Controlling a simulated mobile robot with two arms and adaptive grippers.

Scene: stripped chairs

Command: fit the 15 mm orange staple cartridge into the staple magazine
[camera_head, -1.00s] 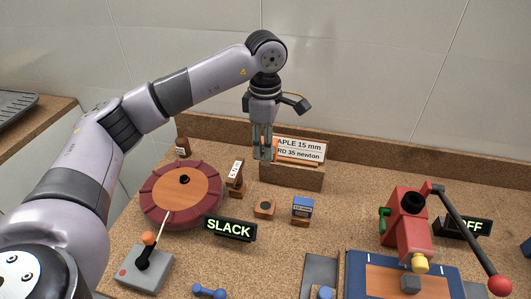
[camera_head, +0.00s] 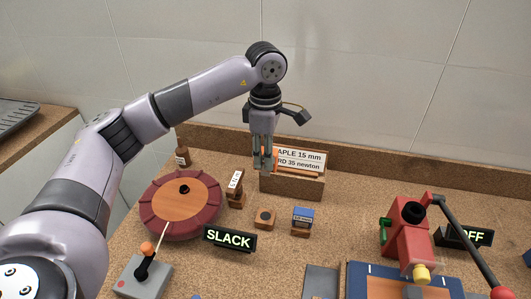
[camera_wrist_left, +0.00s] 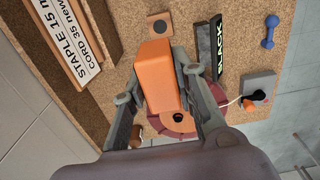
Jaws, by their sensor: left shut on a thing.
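My left gripper (camera_head: 263,165) points down at the left end of the wooden rack with the sign. In the left wrist view its two fingers (camera_wrist_left: 165,95) are shut on an orange block-shaped cartridge (camera_wrist_left: 156,70), held between them and clear of the bench. In the head view the fingers mostly hide the cartridge. I cannot tell for certain which part is the staple magazine. A red tool (camera_head: 408,240) with a long black lever stands at the right, beside a blue-edged board (camera_head: 355,275). My right gripper is not in view.
The wooden rack (camera_head: 300,188) carries a sign reading 15 mm. A round red-rimmed wheel (camera_head: 155,225), a SLACK sign (camera_head: 229,238), a joystick box (camera_head: 140,280) and small wooden blocks (camera_head: 265,218) stand around. Bare cork lies between these and the red tool.

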